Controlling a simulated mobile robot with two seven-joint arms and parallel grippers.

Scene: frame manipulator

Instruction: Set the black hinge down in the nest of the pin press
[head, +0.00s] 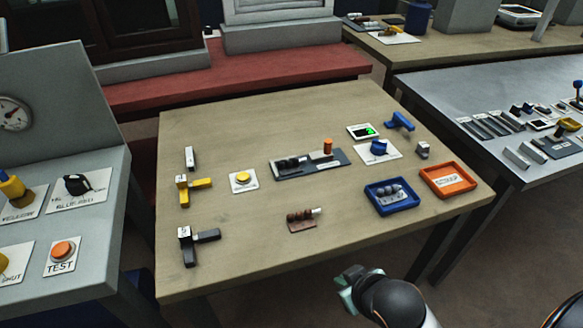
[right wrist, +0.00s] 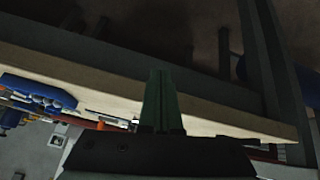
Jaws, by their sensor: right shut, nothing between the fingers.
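A dark, knuckled piece, apparently the black hinge (head: 290,163), lies on the left part of that plate. I cannot tell how exactly it sits in the nest. My right gripper (head: 345,292) is off the table's front edge, well apart from the press. Its green fingers (right wrist: 162,78) are shut and empty in the right wrist view. My left gripper is not in view.
A brown hinge (head: 302,222) lies in front of the press. A blue tray (head: 393,209) holds a grey knuckled piece; an orange tray (head: 470,186) is right of it. A yellow button (head: 242,180) and yellow and black corner pieces stand left.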

